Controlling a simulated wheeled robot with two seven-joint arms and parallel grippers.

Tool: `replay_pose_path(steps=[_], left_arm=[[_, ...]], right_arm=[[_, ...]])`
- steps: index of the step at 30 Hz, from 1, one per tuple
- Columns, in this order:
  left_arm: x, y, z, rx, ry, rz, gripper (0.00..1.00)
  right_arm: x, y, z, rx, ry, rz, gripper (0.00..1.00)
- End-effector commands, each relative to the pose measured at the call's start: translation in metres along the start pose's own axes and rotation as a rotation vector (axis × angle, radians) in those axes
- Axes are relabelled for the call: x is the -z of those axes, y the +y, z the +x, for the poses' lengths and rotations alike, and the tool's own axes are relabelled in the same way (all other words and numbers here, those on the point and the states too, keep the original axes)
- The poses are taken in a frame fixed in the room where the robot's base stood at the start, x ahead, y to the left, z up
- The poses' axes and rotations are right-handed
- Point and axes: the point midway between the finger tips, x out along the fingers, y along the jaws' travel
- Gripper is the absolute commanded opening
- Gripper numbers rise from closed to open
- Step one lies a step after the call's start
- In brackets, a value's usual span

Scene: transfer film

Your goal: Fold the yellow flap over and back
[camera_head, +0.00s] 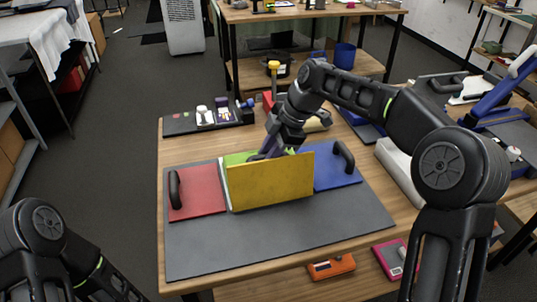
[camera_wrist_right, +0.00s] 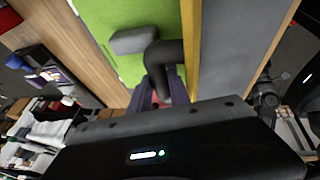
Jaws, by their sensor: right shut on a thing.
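The yellow flap (camera_head: 270,182) stands roughly upright on the grey mat (camera_head: 290,236), between a red flap (camera_head: 198,191) on the left and a blue flap (camera_head: 335,172) on the right. My right gripper (camera_head: 268,152) reaches down behind the yellow flap, its fingertips partly hidden by it. In the right wrist view the yellow flap shows edge-on (camera_wrist_right: 190,50). My right gripper (camera_wrist_right: 160,90) is shut on the flap's black handle (camera_wrist_right: 163,52) there, beside a green surface (camera_wrist_right: 115,45). My left arm shows at the lower left, but its gripper is out of the picture.
The red and blue flaps lie flat with black handles. A dark tray (camera_head: 210,118) with small items stands at the table's back left. A white box (camera_head: 395,168) is at the right. The front of the mat is clear.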

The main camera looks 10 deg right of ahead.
Motion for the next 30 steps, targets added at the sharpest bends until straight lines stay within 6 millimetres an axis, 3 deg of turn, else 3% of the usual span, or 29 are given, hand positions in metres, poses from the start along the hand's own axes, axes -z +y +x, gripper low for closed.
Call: replay_pose_path(steps=[11, 12, 19, 30], left_arm=[[0.0001, 0.0, 0.0, 0.0, 0.0, 0.0, 0.0], [0.0001, -0.0001, 0.0, 0.0, 0.0, 0.0, 0.0], [0.0001, -0.0001, 0.0, 0.0, 0.0, 0.0, 0.0], [0.0001, -0.0005, 0.0012, 0.0, 0.0, 0.0, 0.0]], right_arm=[[0.0002, 0.0017, -0.0006, -0.005, 0.0, -0.001, 0.0], [0.0002, 0.0017, -0.0006, -0.005, 0.0, -0.001, 0.26], [0.0002, 0.0009, -0.0003, -0.003, 0.0, -0.001, 0.44], [-0.0003, 0.0008, -0.0051, -0.002, 0.0, 0.0, 0.45]])
